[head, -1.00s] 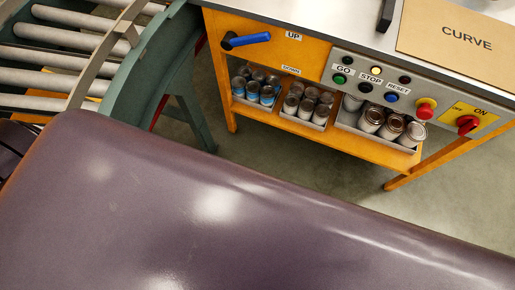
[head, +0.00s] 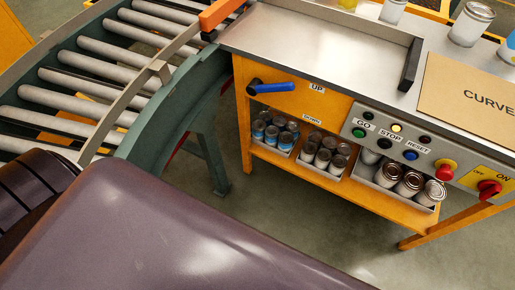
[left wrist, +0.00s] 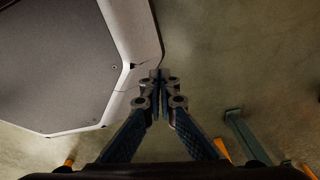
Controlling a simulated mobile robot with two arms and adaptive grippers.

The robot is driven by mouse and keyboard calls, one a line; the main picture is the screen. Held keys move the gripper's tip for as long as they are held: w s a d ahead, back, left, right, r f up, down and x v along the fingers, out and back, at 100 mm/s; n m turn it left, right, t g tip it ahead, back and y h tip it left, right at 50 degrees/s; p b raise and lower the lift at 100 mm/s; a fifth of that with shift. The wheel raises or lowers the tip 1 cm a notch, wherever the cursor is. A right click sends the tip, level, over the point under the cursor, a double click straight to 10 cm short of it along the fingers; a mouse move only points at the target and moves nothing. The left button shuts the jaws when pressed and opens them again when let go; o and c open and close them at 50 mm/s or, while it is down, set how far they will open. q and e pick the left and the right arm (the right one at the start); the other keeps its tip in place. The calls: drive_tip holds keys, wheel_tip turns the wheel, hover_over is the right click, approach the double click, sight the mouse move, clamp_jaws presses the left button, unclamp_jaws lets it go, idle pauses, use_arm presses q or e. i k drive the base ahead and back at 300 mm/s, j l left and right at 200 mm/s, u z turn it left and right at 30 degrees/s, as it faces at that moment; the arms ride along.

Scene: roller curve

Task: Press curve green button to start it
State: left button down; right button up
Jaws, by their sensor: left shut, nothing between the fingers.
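The green GO button (head: 358,133) is on the grey control panel (head: 400,143) at the front of the orange workbench in the head view. A black STOP button and a blue RESET button sit to its right in the same row. No button or panel can be made out in that view. My right gripper is in neither view.
A curved roller conveyor (head: 100,80) stands left of the workbench. A blue lever (head: 270,87) sticks out from the orange front. A red stop knob (head: 445,168) and red rotary switch (head: 488,187) are at the right. Cans (head: 400,178) fill trays below the panel.

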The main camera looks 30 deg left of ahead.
sight(358, 134)
drive_tip(key=i+l, duration=0.1)
drive_tip(key=l, duration=0.75)
drive_tip(key=l+u, duration=0.1)
drive_tip(key=u, duration=4.35)
drive_tip(key=z, duration=4.7)
